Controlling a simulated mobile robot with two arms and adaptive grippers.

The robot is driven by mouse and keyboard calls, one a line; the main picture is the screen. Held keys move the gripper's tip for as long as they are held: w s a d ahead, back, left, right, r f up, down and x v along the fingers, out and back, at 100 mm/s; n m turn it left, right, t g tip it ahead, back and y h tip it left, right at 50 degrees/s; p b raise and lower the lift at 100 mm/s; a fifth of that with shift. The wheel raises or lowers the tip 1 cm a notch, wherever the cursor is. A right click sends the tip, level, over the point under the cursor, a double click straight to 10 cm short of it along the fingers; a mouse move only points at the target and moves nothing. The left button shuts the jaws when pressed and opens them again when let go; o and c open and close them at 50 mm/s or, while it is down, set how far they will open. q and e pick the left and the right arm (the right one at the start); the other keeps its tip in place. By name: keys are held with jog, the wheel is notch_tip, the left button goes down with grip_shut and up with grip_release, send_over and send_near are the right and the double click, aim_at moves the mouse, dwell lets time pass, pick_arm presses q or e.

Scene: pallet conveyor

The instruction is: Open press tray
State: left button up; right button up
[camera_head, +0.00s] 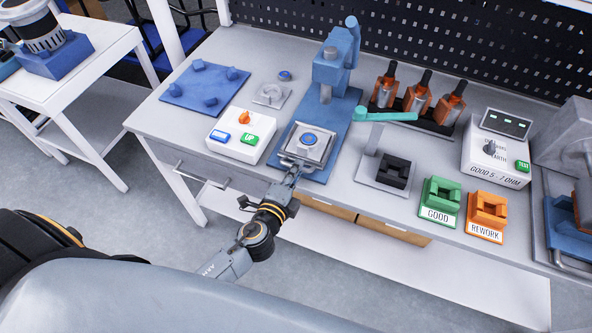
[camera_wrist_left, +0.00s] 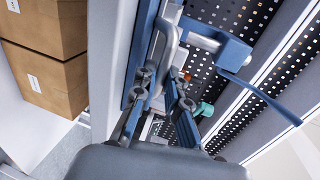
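The press (camera_head: 333,68) is blue, with a lever and a blue base plate, on the workbench. Its pale press tray (camera_head: 322,154) lies at the front of the base, forward of the column. A round part with a blue centre (camera_head: 309,138) sits on the tray. My left gripper (camera_head: 289,170) is at the handle (camera_head: 284,160) on the tray's front edge. In the left wrist view the two fingers (camera_wrist_left: 161,88) stand close together at the front of the press, with a narrow gap. Whether they grip the handle is unclear. My right gripper is not in view.
A button box (camera_head: 240,135) stands left of the press. Bottles in a rack (camera_head: 418,98), a black fixture (camera_head: 392,172), green GOOD (camera_head: 440,198) and orange REWORK (camera_head: 487,214) holders, and a tester (camera_head: 497,150) fill the right.

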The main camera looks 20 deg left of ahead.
pick_arm(q)
jog(key=shift+s, duration=0.1)
jog(key=v, duration=1.2)
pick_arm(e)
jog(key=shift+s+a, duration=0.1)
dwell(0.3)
pick_arm(q)
jog(key=s+a+f+n+g, duration=0.1)
jog(key=s+f+n+g, duration=0.15)
jog(key=f, duration=0.75)
jog(key=s+a+f+n+g, duration=0.1)
jog(key=s+f+n+g, duration=0.2)
jog(key=f, duration=0.8)
jog(key=s+a+f+n+g, duration=0.2)
jog(key=s+f+g, duration=0.15)
jog(key=f, duration=0.65)
jog(key=s+a+f+n+g, duration=0.1)
jog(key=s+f+n+g, duration=0.1)
jog(key=s+f, duration=0.2)
jog(key=s+f+n+g, duration=0.1)
jog(key=s+f+n, duration=0.2)
jog(key=s, duration=0.6)
jog(key=s+a+f+n+g, duration=0.1)
jog(key=s+f+n+g, duration=0.1)
jog(key=s+f, duration=0.5)
jog(key=shift+a+n+g+y, duration=0.3)
jog(key=shift+n, duration=0.45)
